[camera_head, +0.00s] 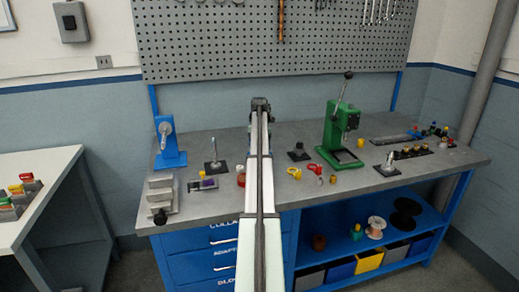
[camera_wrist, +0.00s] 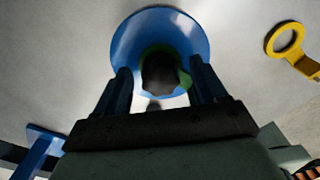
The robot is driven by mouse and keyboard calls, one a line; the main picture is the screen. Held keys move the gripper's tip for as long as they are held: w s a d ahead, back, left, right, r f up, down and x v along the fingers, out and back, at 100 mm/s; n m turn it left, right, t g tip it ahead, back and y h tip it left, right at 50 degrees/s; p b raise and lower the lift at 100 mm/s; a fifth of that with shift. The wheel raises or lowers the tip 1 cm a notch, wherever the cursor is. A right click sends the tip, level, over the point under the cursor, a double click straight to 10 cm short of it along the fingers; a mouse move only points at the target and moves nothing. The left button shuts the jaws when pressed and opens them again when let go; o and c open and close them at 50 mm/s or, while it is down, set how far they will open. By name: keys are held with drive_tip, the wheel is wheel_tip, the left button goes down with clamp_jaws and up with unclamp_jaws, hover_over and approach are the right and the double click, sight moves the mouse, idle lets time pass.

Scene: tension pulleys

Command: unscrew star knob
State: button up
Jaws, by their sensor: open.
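A green ring (camera_wrist: 184,79) shows partly around the knob. My gripper (camera_wrist: 162,77) is open, with one dark finger on each side of the knob in the picture. I cannot tell whether the fingers touch the knob or the disc. In the head view my gripper (camera_head: 260,103) is at the far end of my arm, above the bench's back edge, and the knob and disc are hidden.
A yellow ring-ended tool (camera_wrist: 285,38) lies to the right in the wrist view. In the head view the grey bench (camera_head: 235,141) carries a blue stand (camera_head: 168,151) left and a green press (camera_head: 336,130) right. A pegboard (camera_head: 215,50) rises behind.

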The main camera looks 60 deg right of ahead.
drive_tip(key=m, duration=1)
drive_tip(key=shift+m, duration=0.4)
drive_tip(key=m, duration=0.3)
drive_tip(key=shift+m, duration=0.4)
drive_tip(key=shift+c, duration=0.3)
drive_tip(key=c, duration=1.2)
drive_tip(key=n, duration=0.3)
drive_tip(key=shift+n, duration=0.3)
clamp_jaws()
drive_tip(key=n, duration=0.8)
drive_tip(key=shift+n, duration=0.4)
drive_tip(key=n, duration=0.5)
